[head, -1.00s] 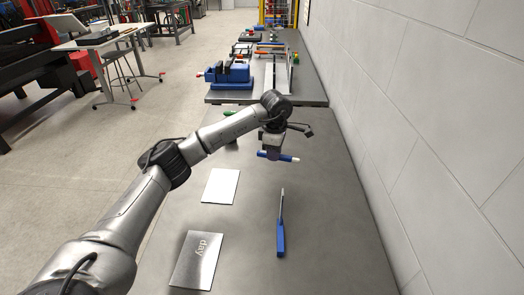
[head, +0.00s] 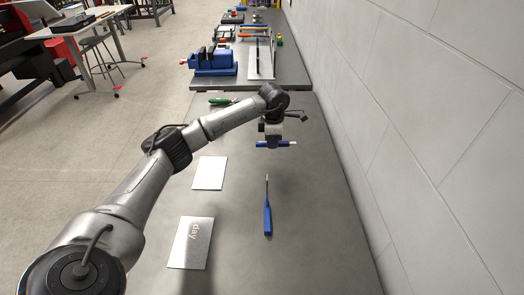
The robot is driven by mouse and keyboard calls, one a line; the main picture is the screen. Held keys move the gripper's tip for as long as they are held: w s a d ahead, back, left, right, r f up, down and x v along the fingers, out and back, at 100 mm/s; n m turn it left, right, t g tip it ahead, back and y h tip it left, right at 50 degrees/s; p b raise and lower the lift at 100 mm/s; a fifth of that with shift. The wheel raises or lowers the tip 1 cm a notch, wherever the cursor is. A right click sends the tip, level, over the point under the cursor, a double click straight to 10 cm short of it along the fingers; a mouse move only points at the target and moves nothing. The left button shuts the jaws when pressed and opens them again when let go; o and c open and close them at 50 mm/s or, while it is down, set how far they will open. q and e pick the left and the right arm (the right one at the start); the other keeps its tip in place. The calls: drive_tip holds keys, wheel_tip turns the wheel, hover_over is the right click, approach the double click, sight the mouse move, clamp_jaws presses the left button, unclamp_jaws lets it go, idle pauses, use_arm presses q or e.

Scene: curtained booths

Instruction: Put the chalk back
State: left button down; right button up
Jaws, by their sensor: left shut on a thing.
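My left gripper (head: 271,143) points down over the grey bench and is shut on the chalk (head: 288,143). The chalk is a short blue stick with a white tip, held roughly level, with the white tip pointing right. The fingers hide its middle. It appears to be above the bench top, clear of the things lying there. A metal plate with the word "day" (head: 189,252) lies at the front left. A plain light plate (head: 210,173) lies behind it. My right gripper is not in view.
A blue-handled pointed tool (head: 267,218) lies nearer than the gripper. A green-handled tool (head: 220,101) lies behind my left arm. A blue vise (head: 213,60) stands on the far bench. A wall (head: 430,130) borders the right side. The bench's right part is bare.

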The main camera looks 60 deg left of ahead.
use_arm(q)
hover_over(260, 154)
wheel_tip(260, 154, down, 4)
drive_tip(key=shift+s+r+b, duration=0.1)
drive_tip(key=shift+r+b, duration=0.15)
drive_tip(key=shift+b, duration=0.15)
drive_tip(key=shift+f+b, duration=0.45)
drive_tip(key=shift+f, duration=1.55)
drive_tip(key=shift+f, duration=0.15)
drive_tip(key=c, duration=1)
unclamp_jaws()
drive_tip(key=shift+c, duration=0.2)
